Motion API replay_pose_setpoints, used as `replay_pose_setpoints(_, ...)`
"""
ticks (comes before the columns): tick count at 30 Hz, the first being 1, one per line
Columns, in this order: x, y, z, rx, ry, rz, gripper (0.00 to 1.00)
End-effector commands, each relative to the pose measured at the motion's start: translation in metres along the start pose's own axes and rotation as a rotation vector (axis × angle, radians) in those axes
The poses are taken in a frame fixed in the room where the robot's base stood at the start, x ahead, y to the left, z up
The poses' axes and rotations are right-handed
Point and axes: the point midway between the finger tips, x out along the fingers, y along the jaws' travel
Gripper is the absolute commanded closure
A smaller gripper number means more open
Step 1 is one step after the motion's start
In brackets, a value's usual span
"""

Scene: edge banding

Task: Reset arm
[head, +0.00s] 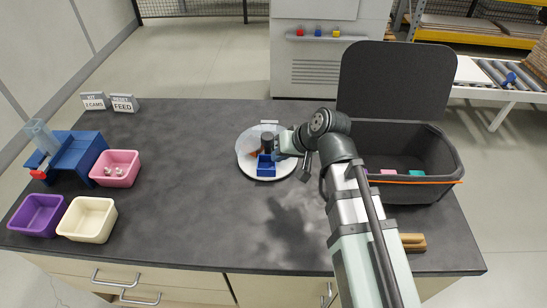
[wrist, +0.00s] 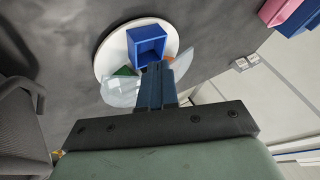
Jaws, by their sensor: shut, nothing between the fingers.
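My gripper (wrist: 157,75) is shut and empty in the wrist view, its fingers together. In the head view my arm reaches from the lower right to above a round white plate (head: 247,172). A small blue open box (head: 265,168) stands on the plate, and it also shows in the wrist view (wrist: 147,41). A clear piece (wrist: 122,90) lies beside the box, along with a green piece (wrist: 124,71) and an orange piece (wrist: 168,61). My fingers hide part of the plate, and I cannot tell whether they touch anything there.
A black crate (head: 443,163) with a raised lid stands at the right. Pink (head: 116,168), purple (head: 37,214) and cream (head: 88,218) bins and a blue fixture (head: 80,150) stand at the left. Brown blocks (head: 412,243) lie near the front right. The dark tabletop (head: 180,210) is clear at centre-left.

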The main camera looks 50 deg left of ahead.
Motion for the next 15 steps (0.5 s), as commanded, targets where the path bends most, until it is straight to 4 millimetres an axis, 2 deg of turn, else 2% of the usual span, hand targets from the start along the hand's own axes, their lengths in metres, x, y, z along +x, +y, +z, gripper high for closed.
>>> replay_pose_setpoints(6, -0.015, 0.0, 0.001, 0.001, 0.0, 0.0, 1.0)
replay_pose_setpoints(15, -0.018, 0.001, 0.0, 0.004, 0.003, 0.001, 1.0)
